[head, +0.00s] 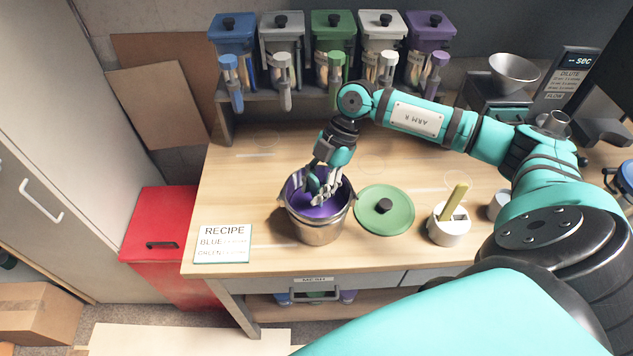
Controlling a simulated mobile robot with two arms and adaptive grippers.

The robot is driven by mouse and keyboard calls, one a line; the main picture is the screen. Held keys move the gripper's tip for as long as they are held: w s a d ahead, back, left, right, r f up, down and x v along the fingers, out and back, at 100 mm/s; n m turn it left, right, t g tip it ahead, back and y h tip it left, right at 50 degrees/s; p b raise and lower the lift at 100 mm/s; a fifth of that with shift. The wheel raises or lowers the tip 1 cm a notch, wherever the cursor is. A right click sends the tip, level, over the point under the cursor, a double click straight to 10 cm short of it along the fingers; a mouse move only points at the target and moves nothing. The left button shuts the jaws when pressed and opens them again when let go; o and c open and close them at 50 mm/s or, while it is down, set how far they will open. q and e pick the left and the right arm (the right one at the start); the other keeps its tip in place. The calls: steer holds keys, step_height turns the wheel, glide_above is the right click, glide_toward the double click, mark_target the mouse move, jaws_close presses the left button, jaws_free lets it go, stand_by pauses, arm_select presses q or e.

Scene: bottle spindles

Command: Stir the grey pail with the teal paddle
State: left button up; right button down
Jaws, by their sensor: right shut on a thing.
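The grey pail (318,231) stands on the wooden table, with purple contents showing inside. My right gripper (321,192) reaches down into the pail's mouth from above. It is shut on the teal paddle (312,181), of which only a small teal part shows among the fingers. The paddle's lower end is hidden, so I cannot tell how deep it sits in the purple contents. My left gripper is not in view.
A green lid (385,209) lies right of the pail. A white holder (447,231) with a yellow-green stick (456,198) stands further right. A recipe card (223,243) lies at the front left. Several coloured dispensers line the back shelf, including a green one (333,38).

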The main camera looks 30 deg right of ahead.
steer(key=r+p, duration=0.2)
steer(key=r, duration=0.1)
steer(key=r+p, duration=0.1)
steer(key=shift+s+a+r, duration=0.3)
steer(key=shift+a+r, duration=0.1)
steer(key=shift+s+a+r+p, duration=0.1)
steer(key=shift+a+r+p, duration=0.1)
steer(key=shift+r+p, duration=0.85)
steer(key=shift+a+r, duration=0.1)
steer(key=shift+r, duration=0.3)
steer(key=shift+s+a+r, duration=0.1)
steer(key=shift+a+r, duration=0.05)
steer(key=shift+r, duration=0.65)
steer(key=shift+s+a+r, duration=0.1)
steer(key=shift+s+r, duration=0.05)
steer(key=shift+r, duration=0.6)
steer(key=shift+s+a+r, duration=0.1)
steer(key=shift+a+r, duration=0.05)
steer(key=shift+r, duration=0.65)
step_height(320, 180, up, 5)
glide_above(314, 177)
steer(key=a, duration=0.1)
steer(key=shift+s, duration=0.25)
steer(key=shift+f, duration=0.1)
